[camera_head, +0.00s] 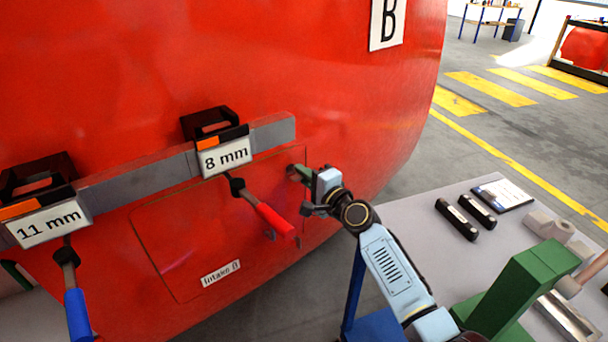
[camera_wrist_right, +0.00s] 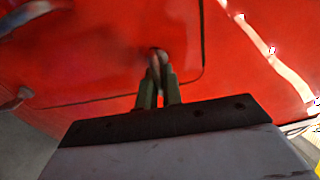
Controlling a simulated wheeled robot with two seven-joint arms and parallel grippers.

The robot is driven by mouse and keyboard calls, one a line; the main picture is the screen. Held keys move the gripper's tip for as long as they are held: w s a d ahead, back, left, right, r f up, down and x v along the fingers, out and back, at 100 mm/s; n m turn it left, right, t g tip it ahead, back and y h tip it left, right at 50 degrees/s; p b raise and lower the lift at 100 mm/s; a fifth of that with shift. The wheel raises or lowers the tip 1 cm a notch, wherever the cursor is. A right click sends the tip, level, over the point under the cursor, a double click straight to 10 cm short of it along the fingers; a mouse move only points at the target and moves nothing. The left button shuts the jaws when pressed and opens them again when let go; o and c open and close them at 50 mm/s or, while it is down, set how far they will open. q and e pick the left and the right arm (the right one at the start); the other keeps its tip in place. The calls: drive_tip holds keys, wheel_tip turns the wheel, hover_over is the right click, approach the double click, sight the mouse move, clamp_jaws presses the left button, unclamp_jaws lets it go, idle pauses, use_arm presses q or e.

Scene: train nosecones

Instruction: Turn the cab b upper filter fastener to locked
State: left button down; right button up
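The red cab nose marked B (camera_head: 388,22) has a panel labelled Intake B (camera_head: 221,272). My right gripper (camera_head: 299,174) reaches the panel's upper right corner, its green fingers against the red surface. In the right wrist view, the upper filter fastener (camera_wrist_right: 158,56) is a small round fitting near the panel's corner. The two green fingers (camera_wrist_right: 158,84) stand close together with their tips at it, and they look shut on its thin middle part. The fingers hide much of the fastener, so I cannot read its angle. My left gripper is not in view.
A grey rail (camera_head: 130,181) holds an 8 mm holder (camera_head: 224,155) with a red-handled tool (camera_head: 274,220) hanging close left of my gripper. An 11 mm holder (camera_head: 48,222) carries a blue-handled tool (camera_head: 78,314). A grey table (camera_head: 420,212) with several parts stands right.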

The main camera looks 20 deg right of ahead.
drive_tip(key=o, duration=0.4)
drive_tip(key=p+v, duration=0.1)
drive_tip(key=v, duration=1.2)
drive_tip(key=shift+s, duration=0.2)
